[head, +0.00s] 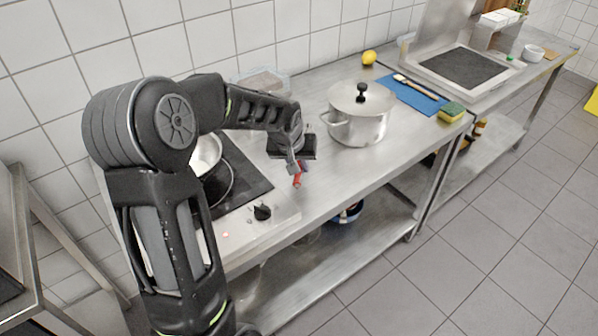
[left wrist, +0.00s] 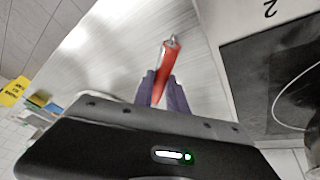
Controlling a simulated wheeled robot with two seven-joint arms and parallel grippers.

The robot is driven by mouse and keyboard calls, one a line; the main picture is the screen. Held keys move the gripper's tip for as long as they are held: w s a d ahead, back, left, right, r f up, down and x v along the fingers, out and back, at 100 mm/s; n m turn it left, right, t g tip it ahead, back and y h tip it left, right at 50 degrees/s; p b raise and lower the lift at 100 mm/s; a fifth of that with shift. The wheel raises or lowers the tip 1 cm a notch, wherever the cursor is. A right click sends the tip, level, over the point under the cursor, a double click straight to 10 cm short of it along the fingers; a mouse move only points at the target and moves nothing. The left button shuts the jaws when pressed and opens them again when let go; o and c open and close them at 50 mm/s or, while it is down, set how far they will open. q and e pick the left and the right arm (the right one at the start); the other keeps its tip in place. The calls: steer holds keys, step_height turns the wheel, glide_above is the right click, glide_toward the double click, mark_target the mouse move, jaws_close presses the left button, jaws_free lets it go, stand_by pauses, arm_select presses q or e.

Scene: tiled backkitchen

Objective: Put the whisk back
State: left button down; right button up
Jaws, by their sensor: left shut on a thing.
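My left gripper (head: 297,165) is shut on a red handle, which I take to be the whisk's (head: 297,181), above the steel counter beside the stove. In the left wrist view, the fingers of my left gripper (left wrist: 163,90) close around the red handle of the whisk (left wrist: 167,66). No whisk wires can be made out in either view. My right gripper is not in view.
A lidded steel pot (head: 357,128) stands right of the gripper. The stove (head: 245,182) with a pan (head: 205,155) is left. Beyond lie a blue mat (head: 425,101) with a brush (head: 412,86), a sponge (head: 451,112) and a lemon (head: 369,57). Counter (head: 330,180) between stove and pot is clear.

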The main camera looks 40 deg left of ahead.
arm_select(q)
step_height(320, 180, down, 3)
stand_by(0.3)
steer(key=c, duration=1.3)
jaws_free()
steer(key=shift+c, duration=0.2)
steer(key=shift+r, duration=0.15)
steer(key=v, duration=1.1)
steer(key=shift+s+r, duration=0.3)
steer(key=shift+r, duration=0.05)
